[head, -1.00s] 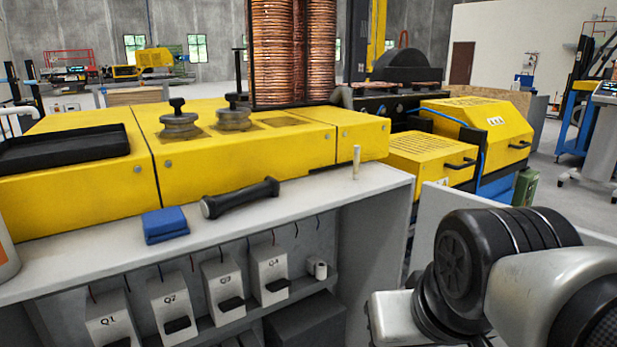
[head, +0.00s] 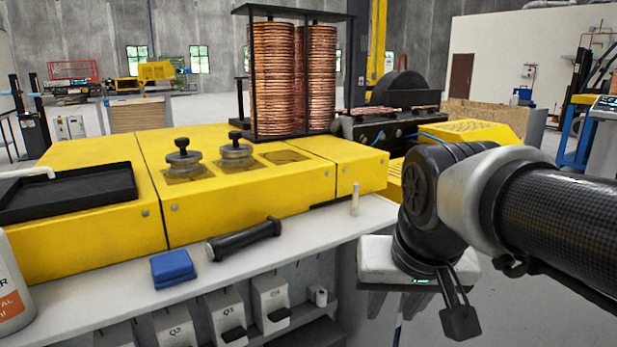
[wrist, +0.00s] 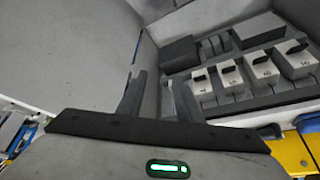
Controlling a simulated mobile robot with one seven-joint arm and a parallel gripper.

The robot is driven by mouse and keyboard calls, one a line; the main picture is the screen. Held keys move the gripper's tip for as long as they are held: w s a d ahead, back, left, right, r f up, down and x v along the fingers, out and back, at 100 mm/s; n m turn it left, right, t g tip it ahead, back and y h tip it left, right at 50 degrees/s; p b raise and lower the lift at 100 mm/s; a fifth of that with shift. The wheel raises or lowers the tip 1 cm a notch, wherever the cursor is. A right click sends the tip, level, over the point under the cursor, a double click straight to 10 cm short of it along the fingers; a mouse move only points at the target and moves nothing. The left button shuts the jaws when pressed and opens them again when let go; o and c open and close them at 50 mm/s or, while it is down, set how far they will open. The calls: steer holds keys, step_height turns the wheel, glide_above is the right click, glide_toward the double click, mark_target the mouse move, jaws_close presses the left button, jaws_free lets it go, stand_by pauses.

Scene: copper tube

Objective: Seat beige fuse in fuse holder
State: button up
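A slim beige fuse (head: 355,199) stands upright near the right end of the grey bench top in the head view. My gripper (head: 396,304) hangs to the right of the bench, lower than the fuse and apart from it. In the wrist view my gripper (wrist: 157,82) shows two fingers with a gap between them and nothing held. White units with black levers, marked with Q labels, stand on the shelf under the bench; one is labelled Q3 (head: 228,311). I cannot tell which part is the fuse holder. The wrist view also shows such units (wrist: 262,70) at right.
A black handled tool (head: 243,240) and a blue folded cloth (head: 172,267) lie on the bench (head: 305,240). A small white roll (head: 318,295) sits on the lower shelf. A yellow machine (head: 240,205) stands behind. A labelled bottle (head: 14,290) is at far left.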

steer(key=w+a+r+m+g+p, duration=0.1)
steer(key=w+r+m+p, duration=0.1)
steer(key=w+r+p, duration=1.1)
steer(key=m+h+p, duration=0.2)
steer(key=p, duration=0.3)
glide_toward(355, 191)
steer(key=p+x, duration=0.1)
steer(key=x, duration=0.5)
steer(key=shift+a+f, duration=0.15)
steer(key=shift+f, duration=0.1)
steer(key=shift+p+x, duration=0.55)
steer(key=shift+x, duration=2.1)
steer(key=shift+c, duration=0.4)
jaws_close()
